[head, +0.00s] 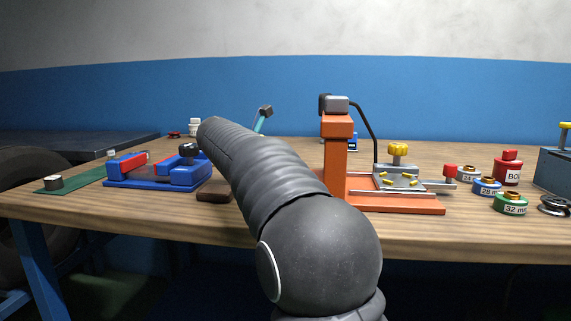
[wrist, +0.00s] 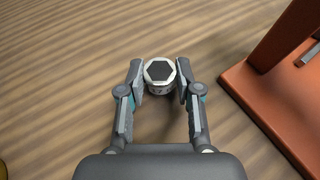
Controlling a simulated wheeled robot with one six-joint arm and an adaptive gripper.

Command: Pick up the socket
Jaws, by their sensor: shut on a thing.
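In the wrist view a silver round socket (wrist: 159,74) with a dark hexagonal opening faces up between the fingertips of my gripper (wrist: 159,82). The fingers are shut on its left and right sides. The wood tabletop (wrist: 60,70) is below it; I cannot tell whether the socket touches the wood or hangs just above it. In the head view my arm hides the gripper and the held socket.
An orange stand (head: 336,160) is right of my arm, its base (wrist: 300,120) near the gripper. A blue vise-like fixture (head: 160,170) and green mat (head: 80,182) are left. Labelled round containers (head: 510,204) and a red can (head: 508,170) sit far right.

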